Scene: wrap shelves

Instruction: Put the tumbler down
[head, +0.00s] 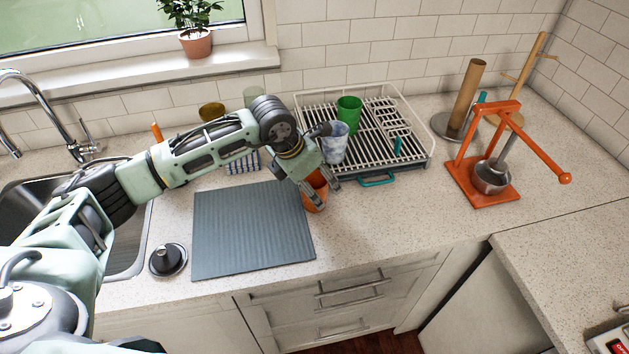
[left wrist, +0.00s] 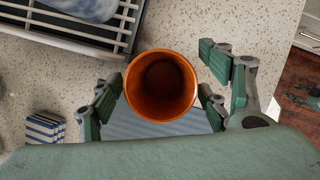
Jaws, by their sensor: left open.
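An orange tumbler (head: 316,187) is upright at the right edge of the grey ribbed mat (head: 250,232), partly hidden by my left gripper (head: 328,195). In the left wrist view, I look down into the empty tumbler (left wrist: 160,86). The open fingers of my left gripper (left wrist: 160,92) stand around it, one side left and the other right. Its base is hidden there, so I cannot tell whether it overlaps the mat. My right gripper is not in view.
A dish rack (head: 415,150) behind holds a green cup (head: 349,112); a blue-white cup (head: 334,145) is at its left side. An orange press (head: 485,180) stands right. A black sink stopper (head: 168,260) lies left of the mat. Counter right of the tumbler is clear.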

